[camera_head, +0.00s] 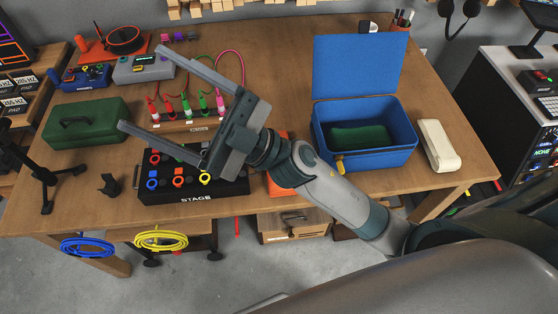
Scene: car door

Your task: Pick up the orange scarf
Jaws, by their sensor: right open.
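A flat orange piece (278,188) lies at the front edge of the wooden table, mostly hidden behind my right wrist. A small part of it shows above the wrist too. I cannot tell for sure that it is the scarf. My right gripper (139,86) is open and empty. Its arm comes in from the lower right, and its fingers point left over the table, past the orange piece. My left gripper is not in view.
A black STAGE box (196,190) with colored rings sits left of the orange piece. An open blue box (378,160) stands to the right, with a white case (438,145) beside it. A green case (85,123) and an orange turntable (105,46) are at the left.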

